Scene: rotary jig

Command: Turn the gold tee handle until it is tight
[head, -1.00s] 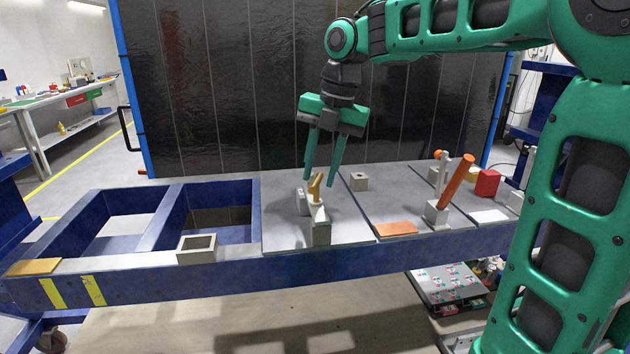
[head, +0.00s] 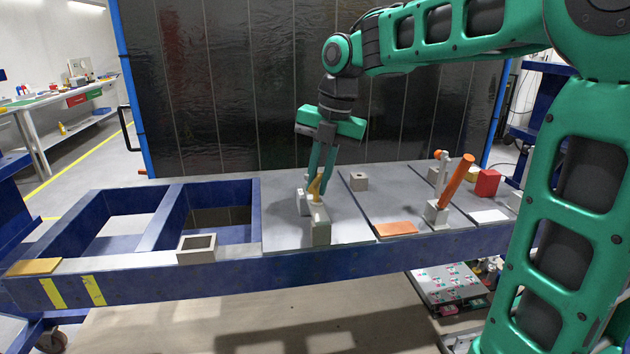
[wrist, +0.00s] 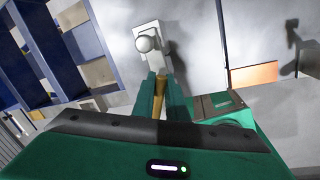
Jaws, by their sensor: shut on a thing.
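The gold tee handle (head: 315,187) stands on a grey block fixture (head: 320,226) near the middle of the table. My gripper (head: 320,190) points down over it, with its two green fingers closed around the handle. In the wrist view, the gold handle (wrist: 159,104) shows between the fingers of my gripper (wrist: 160,98). Beyond the fingertips, the pale fixture (wrist: 151,58) carries a round grey knob. The fingers hide part of the handle, and its tightness cannot be seen.
An orange cylinder (head: 457,180) leans on a grey stand at the right, near a red block (head: 487,183). A flat orange plate (head: 396,229) lies right of the fixture. A small grey block (head: 359,181) stands behind. Open blue frame bays (head: 122,222) lie left.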

